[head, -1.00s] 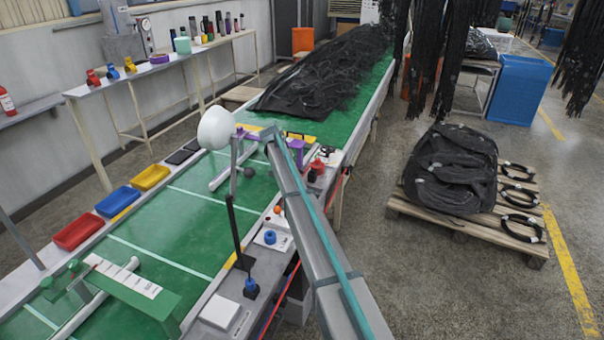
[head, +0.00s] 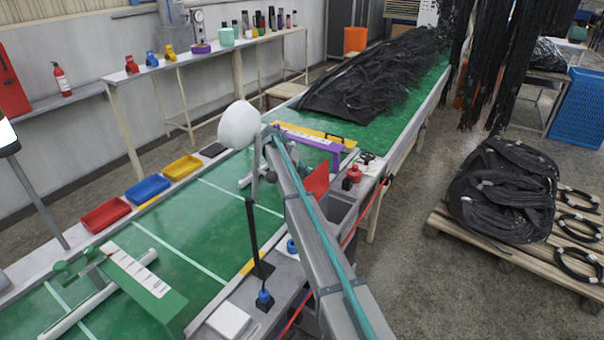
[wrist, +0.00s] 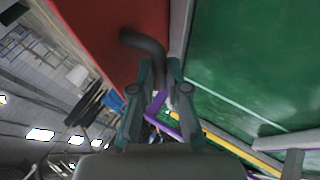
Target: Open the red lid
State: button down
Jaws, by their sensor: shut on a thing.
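The red lid (head: 317,180) stands tilted up beside my arm in the head view, above a dark open grey bin (head: 341,209). In the wrist view the lid (wrist: 105,35) fills the upper left as a flat red panel with a dark curved handle (wrist: 142,42). My gripper (wrist: 158,73) is shut on this handle, which runs down between its fingers. In the head view my arm hides the gripper and part of the lid.
A purple frame (head: 325,148) and a red knob-like part (head: 354,174) are close behind the lid. The green conveyor (head: 190,235) lies to the left. A black stand (head: 254,240) rises near my arm.

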jog(key=shift+s+d+f, duration=0.1)
jog(key=shift+s+f, duration=0.2)
jog(key=shift+f, duration=0.2)
jog(key=c, duration=1.6)
grip_release()
jog(key=o, duration=0.4)
jog(key=shift+w+d+f, duration=0.1)
jog(key=shift+w, duration=0.15)
jog(key=shift+r, duration=0.3)
jog(key=v, duration=1.2)
